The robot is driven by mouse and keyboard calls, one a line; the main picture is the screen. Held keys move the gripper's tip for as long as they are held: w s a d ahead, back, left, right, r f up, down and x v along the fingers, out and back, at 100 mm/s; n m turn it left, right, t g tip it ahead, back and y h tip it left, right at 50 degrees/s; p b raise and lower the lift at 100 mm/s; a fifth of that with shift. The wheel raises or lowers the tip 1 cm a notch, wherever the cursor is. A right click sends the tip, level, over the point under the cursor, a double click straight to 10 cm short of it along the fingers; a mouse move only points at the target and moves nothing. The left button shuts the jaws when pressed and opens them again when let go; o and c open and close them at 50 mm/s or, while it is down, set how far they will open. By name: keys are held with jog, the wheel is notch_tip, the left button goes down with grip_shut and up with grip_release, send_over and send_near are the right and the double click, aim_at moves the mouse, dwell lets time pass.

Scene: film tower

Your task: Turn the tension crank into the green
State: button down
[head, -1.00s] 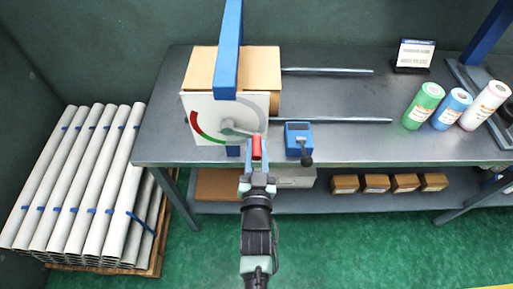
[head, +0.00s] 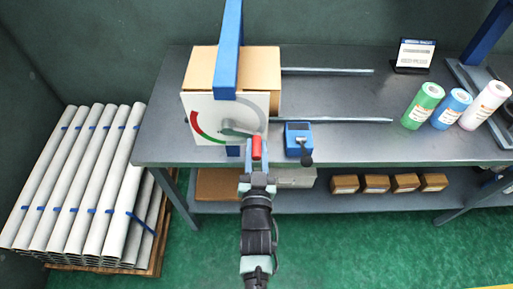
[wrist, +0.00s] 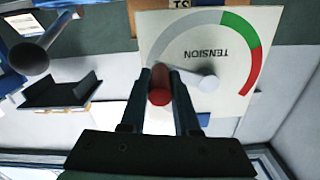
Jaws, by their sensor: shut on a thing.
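The tension dial is a white panel (head: 202,103) on the front of a cardboard-coloured box on the bench. Its scale has a red band, a green band and a long grey arc; it shows upside down in the wrist view (wrist: 185,22), with green at upper right and red below it. The grey crank arm (head: 236,131) runs from its hub toward the lower right in the head view. Its red handle (head: 257,150) is between the fingers of my gripper (wrist: 160,95), which is shut on it. The fingers hide part of the crank. No separate pointer can be made out.
A blue device (head: 298,138) with a dark knob stands close right of the dial. A blue post (head: 229,45) rises in front of the box. Green, blue and pink rolls (head: 452,108) stand farther right. White tubes (head: 80,185) are stacked at left.

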jog(key=shift+a+f+m+b, duration=0.3)
jog(key=shift+f+m+b, duration=0.5)
jog(key=shift+m+b, duration=0.25)
jog(key=a+f+m+b, duration=0.2)
jog(key=a+m, duration=0.9)
jog(key=m, duration=0.7)
jog(key=shift+m, duration=0.35)
jog(key=c, duration=0.8)
grip_release()
jog(key=shift+o, duration=0.7)
